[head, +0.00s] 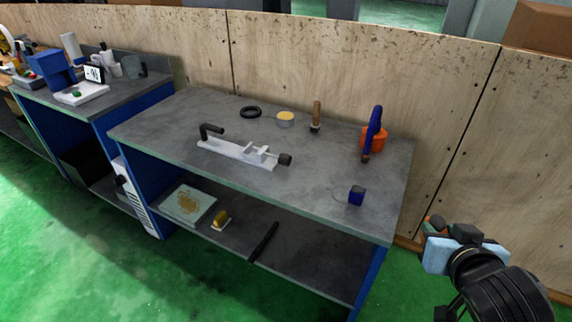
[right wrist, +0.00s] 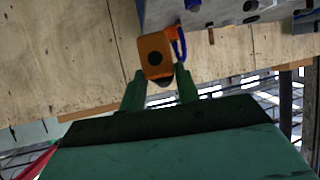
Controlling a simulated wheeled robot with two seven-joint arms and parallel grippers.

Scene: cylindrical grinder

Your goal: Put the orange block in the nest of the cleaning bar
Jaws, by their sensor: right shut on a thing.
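The orange block (right wrist: 155,52), with a dark round hole in its face, is between the green fingertips of my right gripper (right wrist: 160,88) in the right wrist view. The gripper is shut on it. In the head view my right gripper (head: 434,225) is at the lower right, off the table's right end, with a little orange showing at its tip. The cleaning bar (head: 232,152) is a pale bar with black end grips, lying on the table. Small upright pale walls (head: 258,151), seemingly its nest, stand toward its right end. My left gripper is not in view.
A wooden panel wall stands behind.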

